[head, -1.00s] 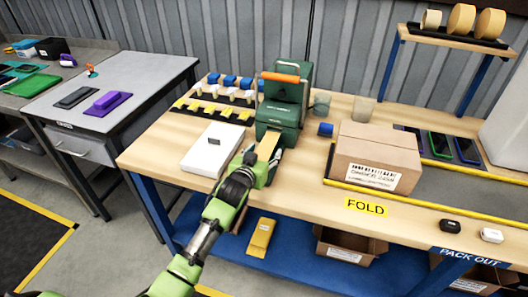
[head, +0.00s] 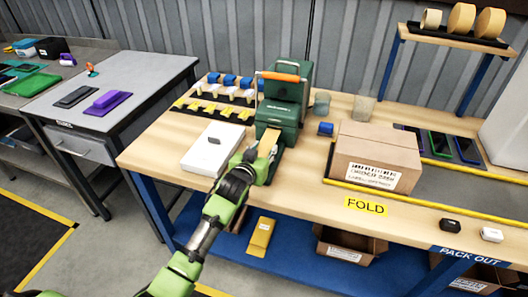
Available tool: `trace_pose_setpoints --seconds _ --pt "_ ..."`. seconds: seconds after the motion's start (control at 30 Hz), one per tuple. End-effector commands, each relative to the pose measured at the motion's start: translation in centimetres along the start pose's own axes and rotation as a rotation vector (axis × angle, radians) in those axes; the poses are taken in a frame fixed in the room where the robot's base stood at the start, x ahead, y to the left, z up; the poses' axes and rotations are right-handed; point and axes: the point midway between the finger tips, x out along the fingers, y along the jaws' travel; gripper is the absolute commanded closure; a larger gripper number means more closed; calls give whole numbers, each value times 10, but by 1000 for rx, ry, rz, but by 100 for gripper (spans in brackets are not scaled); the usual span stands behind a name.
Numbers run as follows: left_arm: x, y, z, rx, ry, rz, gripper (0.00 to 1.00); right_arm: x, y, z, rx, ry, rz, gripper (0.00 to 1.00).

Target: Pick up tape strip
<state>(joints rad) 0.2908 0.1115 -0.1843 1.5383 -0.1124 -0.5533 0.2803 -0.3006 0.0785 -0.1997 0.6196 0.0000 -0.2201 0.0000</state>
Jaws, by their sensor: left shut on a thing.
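The tape strip (head: 271,136) is a short tan piece at the front of the green tape dispenser (head: 281,112), which has an orange handle. My left gripper (head: 267,150) is at the dispenser's front and is shut on the strip's near end. The arm and gripper hide part of the strip, and I cannot tell whether it is free of the dispenser. My right gripper is not in view.
A white box (head: 211,150) lies left of the gripper. A closed carton (head: 375,156) stands to the right, behind the yellow FOLD label (head: 366,206). Bare bench (head: 300,190) lies in front.

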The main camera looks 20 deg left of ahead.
Motion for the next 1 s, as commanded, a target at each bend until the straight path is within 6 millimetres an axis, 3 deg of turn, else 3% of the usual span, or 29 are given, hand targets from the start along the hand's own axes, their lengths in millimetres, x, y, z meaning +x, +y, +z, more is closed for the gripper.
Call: trace_pose_setpoints --seconds 0.17,0.47,0.7,1.0 --pt "-8 1 -25 0 4 1 72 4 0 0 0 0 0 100" --pt "-61 38 -71 -4 5 3 72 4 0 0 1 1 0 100" --pt "-106 77 -80 -4 2 3 72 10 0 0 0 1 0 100" --pt "-130 97 -86 0 0 0 72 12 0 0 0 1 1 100"
